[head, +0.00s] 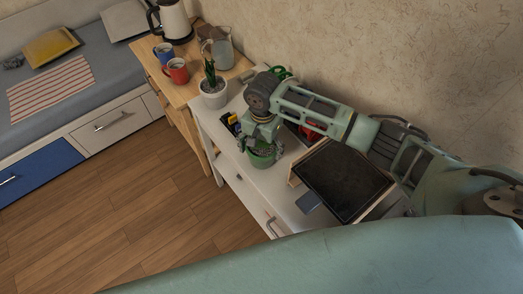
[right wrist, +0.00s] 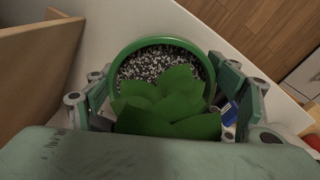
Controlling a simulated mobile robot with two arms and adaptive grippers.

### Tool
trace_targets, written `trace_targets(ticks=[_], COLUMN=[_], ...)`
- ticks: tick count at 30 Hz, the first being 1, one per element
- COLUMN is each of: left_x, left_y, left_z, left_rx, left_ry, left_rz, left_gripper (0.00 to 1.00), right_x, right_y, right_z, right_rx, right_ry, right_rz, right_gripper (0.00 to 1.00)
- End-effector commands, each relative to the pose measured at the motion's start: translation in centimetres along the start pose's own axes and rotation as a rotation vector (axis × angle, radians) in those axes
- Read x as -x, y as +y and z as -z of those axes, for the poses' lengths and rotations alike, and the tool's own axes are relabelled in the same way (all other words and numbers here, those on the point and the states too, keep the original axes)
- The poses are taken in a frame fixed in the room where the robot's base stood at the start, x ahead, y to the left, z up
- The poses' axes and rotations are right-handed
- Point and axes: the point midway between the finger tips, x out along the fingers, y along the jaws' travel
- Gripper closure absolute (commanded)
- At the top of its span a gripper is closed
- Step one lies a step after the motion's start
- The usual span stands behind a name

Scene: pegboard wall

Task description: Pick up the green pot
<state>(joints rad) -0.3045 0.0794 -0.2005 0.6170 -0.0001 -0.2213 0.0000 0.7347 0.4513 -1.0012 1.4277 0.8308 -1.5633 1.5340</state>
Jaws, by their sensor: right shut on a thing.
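The green pot (head: 263,160) stands on or just above the white cabinet top in the head view. In the right wrist view the green pot (right wrist: 125,62) holds speckled soil and a plant with broad green leaves (right wrist: 168,95). My right gripper (head: 262,145) comes down over the pot from above. In the right wrist view my right gripper (right wrist: 165,95) has a finger on each side of the pot, shut on it. Whether the pot's base touches the surface is hidden. My left gripper is not in view.
A dark-topped box (head: 345,180) stands right of the pot, with a small blue-grey item (head: 308,202) nearby. A white pot with a plant (head: 213,95) stands to the left. Red (head: 176,71) and blue (head: 164,53) mugs and a glass pitcher (head: 220,50) are on the wooden cabinet.

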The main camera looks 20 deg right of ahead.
Motion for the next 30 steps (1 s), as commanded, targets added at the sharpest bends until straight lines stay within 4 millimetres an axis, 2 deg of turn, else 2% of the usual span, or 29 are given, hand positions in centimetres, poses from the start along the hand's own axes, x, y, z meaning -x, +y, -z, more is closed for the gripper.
trace_targets(ticks=[1,7,17,30], left_x=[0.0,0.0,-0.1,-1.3], left_y=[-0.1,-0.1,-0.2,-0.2], left_z=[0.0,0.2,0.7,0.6], left_rx=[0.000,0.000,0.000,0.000], left_ry=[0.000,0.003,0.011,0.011], left_rz=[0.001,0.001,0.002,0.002], left_gripper=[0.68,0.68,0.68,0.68], right_x=[0.0,0.0,0.8,8.4], right_y=[0.0,0.1,-0.1,-0.2], right_z=[0.0,0.0,0.1,0.1], right_rx=[-0.001,-0.001,-0.001,0.000], right_ry=[0.000,0.000,0.001,0.002], right_rz=[-0.001,-0.001,0.003,0.005], right_gripper=[0.57,0.74,0.75,0.75])
